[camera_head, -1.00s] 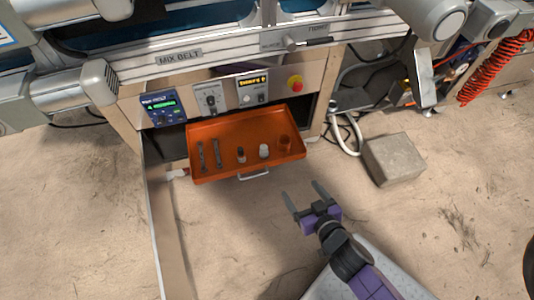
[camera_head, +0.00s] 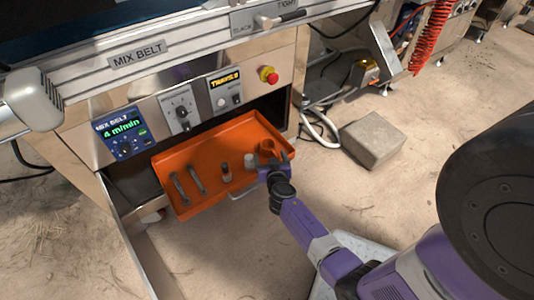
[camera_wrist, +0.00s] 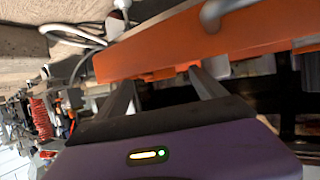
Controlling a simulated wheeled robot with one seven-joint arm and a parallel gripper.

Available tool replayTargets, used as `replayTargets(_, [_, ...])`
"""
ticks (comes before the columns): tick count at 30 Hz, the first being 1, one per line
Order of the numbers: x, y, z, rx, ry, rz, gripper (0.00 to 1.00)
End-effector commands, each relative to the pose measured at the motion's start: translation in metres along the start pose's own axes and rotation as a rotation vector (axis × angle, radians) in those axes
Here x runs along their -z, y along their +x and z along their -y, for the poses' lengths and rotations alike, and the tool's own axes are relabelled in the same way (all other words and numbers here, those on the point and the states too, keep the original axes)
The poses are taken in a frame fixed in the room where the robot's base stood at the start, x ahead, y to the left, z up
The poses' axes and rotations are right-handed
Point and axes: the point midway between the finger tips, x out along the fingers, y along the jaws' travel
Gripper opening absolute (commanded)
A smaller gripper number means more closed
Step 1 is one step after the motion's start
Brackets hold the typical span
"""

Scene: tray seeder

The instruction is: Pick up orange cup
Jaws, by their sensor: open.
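The orange cup (camera_head: 267,146) stands in the right part of an orange tray (camera_head: 213,136), close to the tray's front right corner. My gripper (camera_head: 274,161) is open and reaches in at the tray's front edge, just in front of the cup, partly covering it. Whether the fingers touch the cup I cannot tell. In the wrist view the two fingers of my gripper (camera_wrist: 160,77) are spread, and the tray's orange wall (camera_wrist: 190,42) runs across just past them. The cup cannot be made out clearly there.
A white-grey bottle (camera_head: 249,161), a dark-and-light small bottle (camera_head: 226,173) and two grey tools (camera_head: 196,179) lie or stand left of the cup. The machine's panel (camera_head: 180,112) rises behind the tray. A grey block (camera_head: 372,138) sits on the floor to the right.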

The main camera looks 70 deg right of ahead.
Motion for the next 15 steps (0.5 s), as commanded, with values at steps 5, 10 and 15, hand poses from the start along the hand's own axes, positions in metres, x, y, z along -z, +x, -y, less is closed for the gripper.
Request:
replayTargets(5, [0.0, 0.021, -0.002, -0.002, 0.0, 0.0, 0.8])
replayTargets(10, [0.0, 0.045, -0.003, -0.001, -0.001, 0.0, 0.8])
replayTargets(15, [0.001, 0.056, -0.002, 0.001, 0.0, 0.001, 0.8])
